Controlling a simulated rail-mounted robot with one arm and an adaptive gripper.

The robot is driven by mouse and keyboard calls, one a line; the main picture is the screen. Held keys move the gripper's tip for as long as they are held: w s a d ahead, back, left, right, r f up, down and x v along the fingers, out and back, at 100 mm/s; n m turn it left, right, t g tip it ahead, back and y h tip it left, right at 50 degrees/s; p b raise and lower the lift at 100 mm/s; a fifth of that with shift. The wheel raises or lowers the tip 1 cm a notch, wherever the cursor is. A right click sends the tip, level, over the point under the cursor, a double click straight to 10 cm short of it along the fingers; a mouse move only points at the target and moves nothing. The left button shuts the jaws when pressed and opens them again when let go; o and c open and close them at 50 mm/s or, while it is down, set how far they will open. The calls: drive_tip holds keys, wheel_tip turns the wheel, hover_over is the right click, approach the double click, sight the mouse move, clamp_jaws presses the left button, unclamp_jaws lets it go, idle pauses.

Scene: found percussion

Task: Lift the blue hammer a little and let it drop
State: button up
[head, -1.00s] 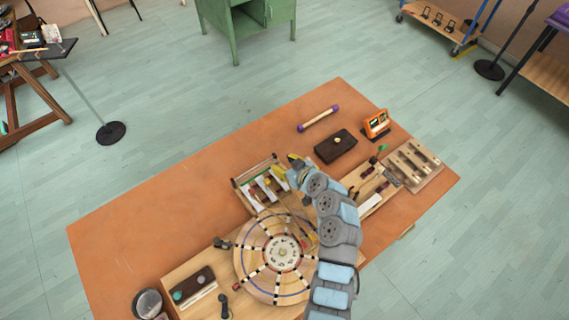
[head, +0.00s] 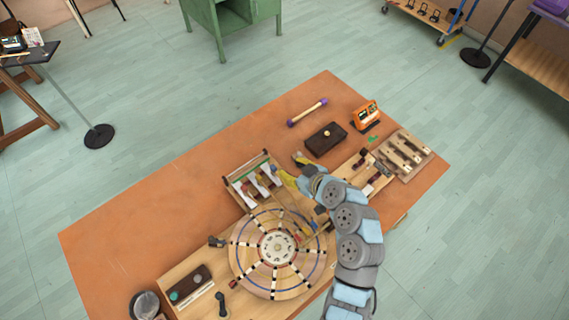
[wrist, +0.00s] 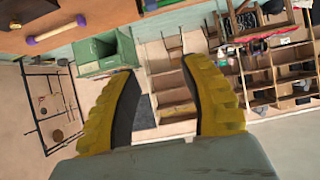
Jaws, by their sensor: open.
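A small wooden rack (head: 233,186) on the orange table holds several hammers with pale handles, left of my gripper in the head view. They are too small for me to tell surely which is the blue hammer, and my fingers may partly cover the right end of the rack. My gripper (head: 289,168) has yellow fingers spread apart beside the right end of the rack, with nothing between them. In the wrist view my gripper (wrist: 165,68) is also open and empty; no hammer shows there.
A dark box with a knob (head: 325,138) and a purple-ended rod (head: 307,113) lie beyond my gripper. A round wooden wheel (head: 250,283) is in front of the rack. A notched wooden block (head: 405,153) and an orange device (head: 366,114) stand to the right. The table's left part is clear.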

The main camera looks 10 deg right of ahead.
drive_tip(key=shift+v, duration=1.15)
drive_tip(key=shift+w, duration=0.1)
